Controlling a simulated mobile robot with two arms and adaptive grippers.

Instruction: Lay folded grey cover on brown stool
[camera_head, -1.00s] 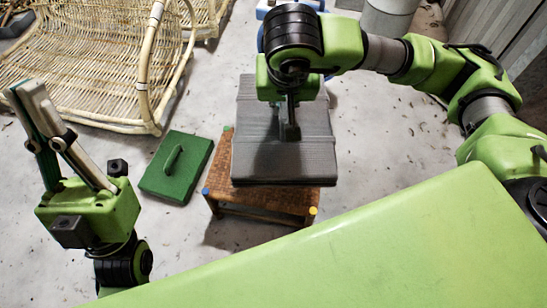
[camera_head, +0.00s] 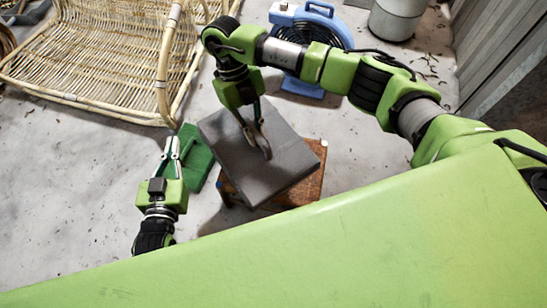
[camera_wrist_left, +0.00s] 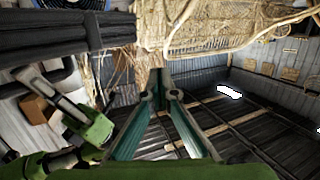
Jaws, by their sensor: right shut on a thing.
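The folded grey cover (camera_head: 258,172) is a flat dark slab in the head view, turned at an angle over the brown stool (camera_head: 309,184). It hides most of the stool top; the stool shows at the right and lower left. Whether the cover touches the stool cannot be told. My right gripper (camera_head: 258,140) is shut on the cover from above.
A green block (camera_head: 201,160) with a handle lies on the floor by my left gripper. A rattan frame (camera_head: 110,60) stands at the upper left. A blue fan (camera_head: 318,22) and a grey bin (camera_head: 396,18) stand behind. The floor right of the stool is clear.

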